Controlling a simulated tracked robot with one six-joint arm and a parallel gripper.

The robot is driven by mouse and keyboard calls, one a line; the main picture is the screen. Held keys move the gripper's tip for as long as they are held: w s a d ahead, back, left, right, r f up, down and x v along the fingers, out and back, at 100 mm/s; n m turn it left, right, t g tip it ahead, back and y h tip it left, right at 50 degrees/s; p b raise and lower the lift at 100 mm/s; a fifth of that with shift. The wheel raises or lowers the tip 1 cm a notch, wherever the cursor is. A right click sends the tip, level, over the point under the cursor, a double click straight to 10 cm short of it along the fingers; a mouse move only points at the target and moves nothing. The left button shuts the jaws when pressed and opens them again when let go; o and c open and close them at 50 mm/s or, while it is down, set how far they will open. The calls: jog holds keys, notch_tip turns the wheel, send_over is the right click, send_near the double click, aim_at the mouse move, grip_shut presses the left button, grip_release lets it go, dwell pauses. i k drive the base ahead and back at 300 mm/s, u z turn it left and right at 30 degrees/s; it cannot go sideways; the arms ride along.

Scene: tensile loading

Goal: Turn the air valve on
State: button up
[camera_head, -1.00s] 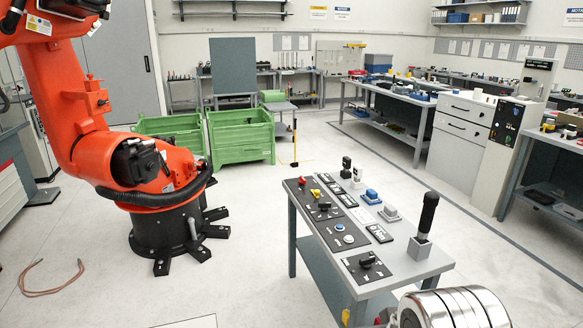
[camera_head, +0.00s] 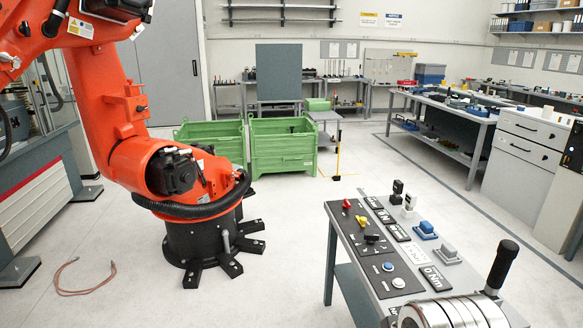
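A grey control table (camera_head: 345,228) stands at the lower right. On its dark panel are a red knob (camera_head: 347,204), a yellow knob (camera_head: 361,221), a black knob (camera_head: 372,239), a blue button (camera_head: 388,266) and a pale button (camera_head: 398,283). I cannot tell which of these, if any, is the air valve; the labels are too small to read. A black upright handle (camera_head: 501,266) stands at the table's near right end. My gripper is not in view.
A large orange robot arm (camera_head: 130,160) on a black base (camera_head: 205,240) stands at the left. Green crates (camera_head: 283,152) are behind it. A red hose (camera_head: 85,290) lies on the left floor. Clear floor lies between the orange arm and the control table.

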aim_at(346, 204)
jog(key=u, duration=0.35)
jog(key=i, duration=2.15)
jog(key=z, duration=0.45)
jog(key=i, duration=1.25)
jog(key=z, duration=0.35)
